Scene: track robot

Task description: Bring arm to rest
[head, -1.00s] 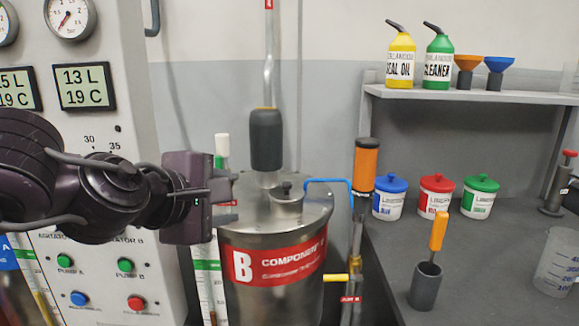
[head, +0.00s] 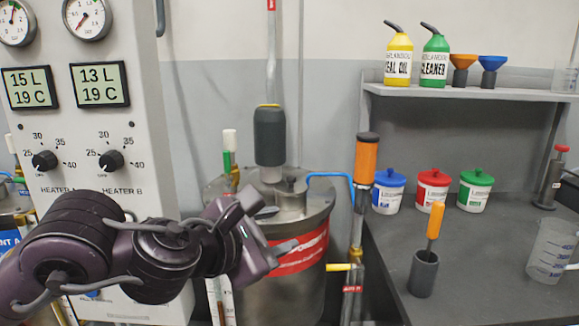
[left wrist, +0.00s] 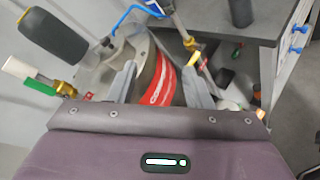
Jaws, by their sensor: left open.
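My left arm comes in from the left in the head view, in front of the control panel. Its left gripper (head: 277,229) is in front of the steel component tank (head: 285,290) with the red label. The gripper is open and empty. In the left wrist view its two fingers (left wrist: 157,84) stand apart, with the tank's red label (left wrist: 160,80) visible between and beyond them. I cannot tell whether a finger touches the tank. My right gripper is in neither view.
The control panel (head: 100,130) with gauges and heater knobs stands behind my left arm. A dark cylinder on a pipe (head: 269,136) hangs above the tank.

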